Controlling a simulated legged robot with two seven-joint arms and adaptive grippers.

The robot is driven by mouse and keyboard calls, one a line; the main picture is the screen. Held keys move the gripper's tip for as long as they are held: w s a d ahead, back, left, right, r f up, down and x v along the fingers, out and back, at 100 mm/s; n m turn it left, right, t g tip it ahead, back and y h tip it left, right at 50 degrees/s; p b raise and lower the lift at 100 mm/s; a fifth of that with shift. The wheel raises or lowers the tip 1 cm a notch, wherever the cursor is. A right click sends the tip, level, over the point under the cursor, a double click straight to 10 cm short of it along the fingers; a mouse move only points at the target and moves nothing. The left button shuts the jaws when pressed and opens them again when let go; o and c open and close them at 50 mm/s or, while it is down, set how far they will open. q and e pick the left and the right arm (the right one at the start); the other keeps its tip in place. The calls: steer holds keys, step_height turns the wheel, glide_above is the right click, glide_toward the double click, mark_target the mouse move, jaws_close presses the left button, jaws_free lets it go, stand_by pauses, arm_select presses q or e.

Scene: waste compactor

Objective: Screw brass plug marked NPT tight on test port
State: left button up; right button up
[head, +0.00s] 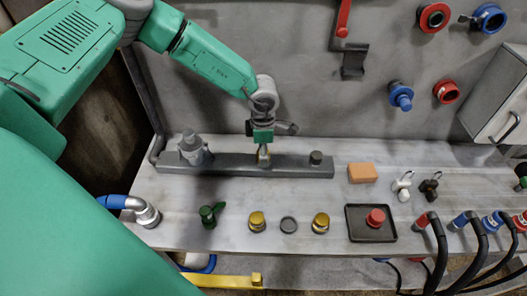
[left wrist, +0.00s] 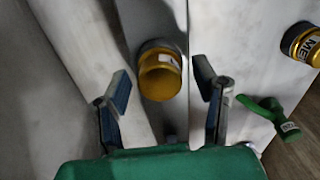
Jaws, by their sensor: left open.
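A brass plug (head: 264,160) sits on the middle port of the dark grey bar (head: 225,164) at the back of the bench. In the left wrist view the brass plug (left wrist: 160,78) carries a small pale label that I cannot read. My left gripper (head: 264,148) points down over it; in the left wrist view the fingers (left wrist: 164,88) are spread either side of the plug, with gaps showing on both sides. Two other brass plugs, left (head: 257,221) and right (head: 320,222), stand on the bench front. One brass plug (left wrist: 301,43) shows lettering starting "ME". My right gripper is out of view.
A grey fitting (head: 192,149) and a dark stub (head: 316,157) stand at the bar's ends. A green valve (head: 210,214), grey disc (head: 288,225), orange block (head: 362,173) and tray (head: 385,236) with a red cap lie around. Hoses crowd the right front.

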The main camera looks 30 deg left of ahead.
arm_select(q)
steer(key=n, duration=2)
steer(key=shift+n, duration=0.3)
jaws_close()
steer(key=m, duration=0.6)
steer(key=shift+m, duration=0.3)
steer(key=shift+o, duration=0.4)
jaws_free()
steer(key=shift+r, duration=0.1)
steer(key=shift+c, duration=0.4)
